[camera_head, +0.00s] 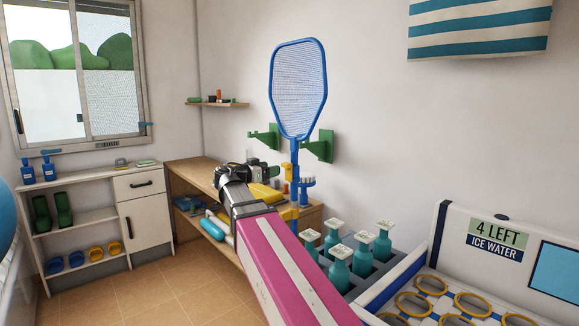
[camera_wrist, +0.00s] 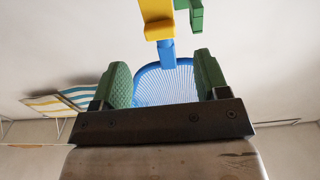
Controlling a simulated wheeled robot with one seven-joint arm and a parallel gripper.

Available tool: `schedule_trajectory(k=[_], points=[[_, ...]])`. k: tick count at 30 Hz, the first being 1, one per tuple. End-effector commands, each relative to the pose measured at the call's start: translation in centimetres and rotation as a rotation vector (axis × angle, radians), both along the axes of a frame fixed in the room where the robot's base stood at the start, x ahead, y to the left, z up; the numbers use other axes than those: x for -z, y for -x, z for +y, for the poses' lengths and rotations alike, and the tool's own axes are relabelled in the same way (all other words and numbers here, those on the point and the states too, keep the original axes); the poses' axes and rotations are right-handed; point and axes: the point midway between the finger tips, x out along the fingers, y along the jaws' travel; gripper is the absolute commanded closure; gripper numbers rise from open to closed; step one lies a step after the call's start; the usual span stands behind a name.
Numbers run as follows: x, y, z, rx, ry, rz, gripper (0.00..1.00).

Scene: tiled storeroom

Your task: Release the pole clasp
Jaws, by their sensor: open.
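A blue net (camera_head: 299,92) on a blue pole (camera_head: 294,182) stands upright against the wall, between two green wall brackets (camera_head: 319,146). In the wrist view the net (camera_wrist: 165,84) shows beyond my fingers, with a short blue pole piece (camera_wrist: 167,50) above it. A yellow part (camera_wrist: 157,22), perhaps the pole clasp, crosses the pole at the top edge beside a green part (camera_wrist: 196,14). My gripper (camera_wrist: 163,78) is open and empty, its green pads apart. In the head view my gripper (camera_head: 262,171) is left of the pole, partly hidden by my wrist.
A wooden bench (camera_head: 190,172) runs along the wall behind my arm. Teal bottles (camera_head: 362,250) in a grey crate and a white ice-water box (camera_head: 456,238) stand at lower right. A white cabinet (camera_head: 146,215) is at left. The tiled floor (camera_head: 150,298) is clear.

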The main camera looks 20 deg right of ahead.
Motion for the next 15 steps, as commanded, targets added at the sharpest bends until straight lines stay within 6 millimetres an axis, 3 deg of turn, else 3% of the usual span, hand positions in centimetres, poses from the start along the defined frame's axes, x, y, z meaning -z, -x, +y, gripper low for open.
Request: schedule_trajectory(k=[9, 15], points=[[0.1, -2.2, -5.1, 0.002, 0.0, 0.003, 0.32], [0.1, -3.2, -7.6, 0.0, 0.0, 0.004, 0.32]])
